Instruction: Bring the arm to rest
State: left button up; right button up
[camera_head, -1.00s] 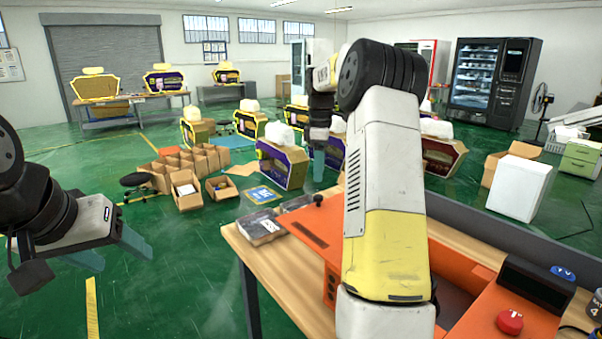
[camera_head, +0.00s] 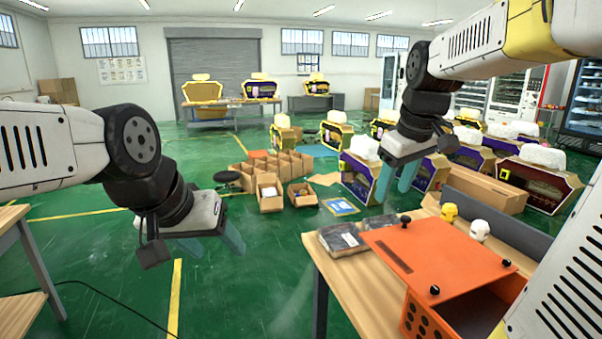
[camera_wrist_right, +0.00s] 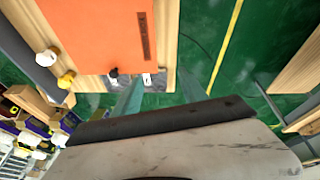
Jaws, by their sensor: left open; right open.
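My left gripper (camera_head: 216,246) hangs over the green floor at the left of the head view. Its two bluish fingers are apart with nothing between them. My right gripper (camera_head: 396,184) points down beyond the wooden table, in front of the display stands. Its fingers are apart and empty. The right wrist view also shows the right gripper (camera_wrist_right: 158,85) with spread fingers, and the table lies past them. My right arm crosses the upper right of the head view.
A wooden table (camera_head: 335,268) at the lower right carries an orange box (camera_head: 437,254), dark trays (camera_head: 342,238), and a yellow and a white bottle-like item. Cardboard boxes (camera_head: 268,195) stand on the floor behind. Another wooden table edge (camera_head: 20,315) is at the lower left.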

jog(key=s+a+f+m+t, duration=0.1)
jog(key=s+a+f+m, duration=0.1)
jog(key=s, duration=0.5)
jog(key=s+a+f+m+t+y, duration=0.1)
jog(key=s+a+f+m, duration=0.2)
jog(key=s, duration=0.4)
jog(key=shift+r, duration=0.1)
jog(key=shift+c, duration=0.2)
